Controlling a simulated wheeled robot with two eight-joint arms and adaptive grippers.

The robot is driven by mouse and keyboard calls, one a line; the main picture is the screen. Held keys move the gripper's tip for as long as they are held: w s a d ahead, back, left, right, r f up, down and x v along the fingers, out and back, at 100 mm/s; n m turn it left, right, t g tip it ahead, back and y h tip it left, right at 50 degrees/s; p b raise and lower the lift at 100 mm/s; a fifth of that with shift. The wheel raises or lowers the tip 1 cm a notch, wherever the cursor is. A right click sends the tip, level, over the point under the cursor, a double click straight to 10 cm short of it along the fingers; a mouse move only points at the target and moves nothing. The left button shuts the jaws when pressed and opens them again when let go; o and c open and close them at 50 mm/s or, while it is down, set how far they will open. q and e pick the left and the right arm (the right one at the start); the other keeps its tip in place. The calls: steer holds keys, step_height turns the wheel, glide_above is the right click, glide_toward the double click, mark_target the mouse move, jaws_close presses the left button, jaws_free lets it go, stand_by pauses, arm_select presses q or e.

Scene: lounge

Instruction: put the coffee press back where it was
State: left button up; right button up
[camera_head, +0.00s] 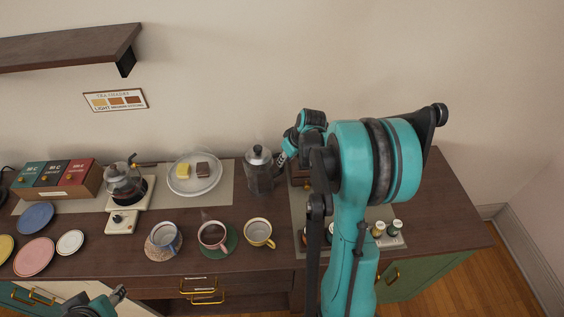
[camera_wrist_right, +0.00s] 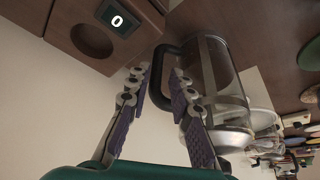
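The coffee press (camera_head: 259,175), a glass cylinder with a metal lid, stands upright on the dark wooden counter near the wall. My right gripper (camera_head: 283,160) is at its right side in the head view. In the right wrist view the press (camera_wrist_right: 222,70) appears tilted by the camera angle. There my right gripper (camera_wrist_right: 160,78) has its fingers apart, one on either side of the black handle (camera_wrist_right: 157,62), with gaps showing. My left gripper (camera_head: 120,292) shows only in part at the bottom left edge; its opening is unclear.
A plate with two cakes (camera_head: 194,187) lies left of the press, and a yellow cup (camera_head: 259,232) stands in front. A glass teapot (camera_head: 124,182) is further left. A wooden machine with a display (camera_wrist_right: 88,38) is beside the handle. Small jars (camera_head: 394,228) stand at right.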

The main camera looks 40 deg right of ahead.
steer(key=p+v, duration=0.1)
steer(key=v, duration=0.5)
steer(key=s+a+r, duration=0.2)
steer(key=a+r, duration=0.1)
steer(key=a, duration=0.3)
steer(key=s+a+r, duration=0.3)
steer(key=a, duration=0.4)
steer(key=s+a+t, duration=0.2)
steer(key=s+a, duration=0.7)
steer(key=a, duration=0.2)
steer(key=shift+s+m, duration=0.25)
steer(key=shift+m, duration=0.15)
step_height(320, 180, down, 6)
steer(key=b, duration=0.5)
steer(key=shift+b, duration=0.35)
